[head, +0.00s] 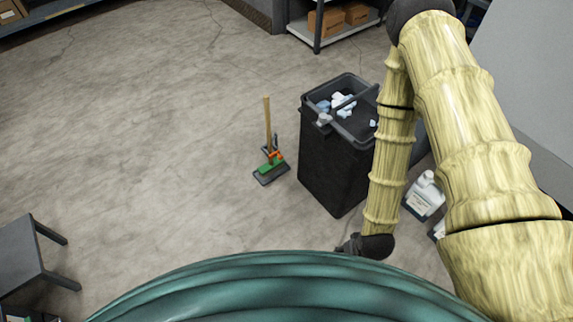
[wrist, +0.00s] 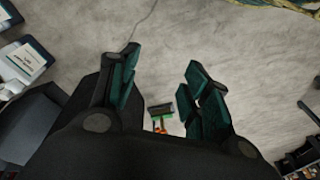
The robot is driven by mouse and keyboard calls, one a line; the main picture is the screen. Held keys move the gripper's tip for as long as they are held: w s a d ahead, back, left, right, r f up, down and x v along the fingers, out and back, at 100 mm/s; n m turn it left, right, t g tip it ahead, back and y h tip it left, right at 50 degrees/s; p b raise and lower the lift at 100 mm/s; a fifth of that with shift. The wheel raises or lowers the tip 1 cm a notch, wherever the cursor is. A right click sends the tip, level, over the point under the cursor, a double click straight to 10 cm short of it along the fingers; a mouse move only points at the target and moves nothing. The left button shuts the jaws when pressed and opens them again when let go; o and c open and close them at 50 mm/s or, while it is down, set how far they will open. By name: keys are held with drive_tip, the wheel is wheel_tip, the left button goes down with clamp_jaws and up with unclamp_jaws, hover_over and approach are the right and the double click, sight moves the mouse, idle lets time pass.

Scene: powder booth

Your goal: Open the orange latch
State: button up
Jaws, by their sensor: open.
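A small orange part (head: 276,156) shows on a green and dark grey floor tool (head: 270,168) with an upright wooden handle (head: 267,122), standing on the concrete floor. I cannot tell whether this part is the orange latch; no other orange latch is clear. In the wrist view the tool (wrist: 162,109) appears small and far off between the bases of my fingers, with a bit of orange below its green part. My gripper (wrist: 162,66) is open and empty, its dark fingers with teal pads spread apart above the floor. In the head view my gripper is mostly hidden behind my teal body.
A black bin (head: 335,175) with crumpled white and blue waste stands right of the tool. White jugs (head: 425,195) stand right of the bin. A grey table (head: 35,255) is at the lower left. A shelf (head: 335,30) with cardboard boxes is at the back. The floor left of the tool is clear.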

drive_tip(key=w+a+f+n+t+y+b, duration=0.2)
drive_tip(key=w+a+f+t+b, duration=0.15)
drive_tip(key=w+f+b, duration=0.75)
drive_tip(key=w+a+f+n+t+y+b, duration=0.15)
drive_tip(key=w+a+f+b, duration=0.25)
drive_tip(key=w+f+b, duration=0.65)
drive_tip(key=n+t+y+b, duration=0.55)
drive_tip(key=t+b, duration=0.25)
drive_tip(key=b, duration=1.6)
approach(282, 159)
drive_tip(key=shift+y, duration=0.3)
drive_tip(key=b+x, duration=0.5)
drive_tip(key=x, duration=0.2)
drive_tip(key=shift+w+a, duration=0.1)
drive_tip(key=shift+w, duration=0.2)
drive_tip(key=shift+b+x, duration=0.4)
drive_tip(key=shift+x, duration=0.45)
clamp_jaws()
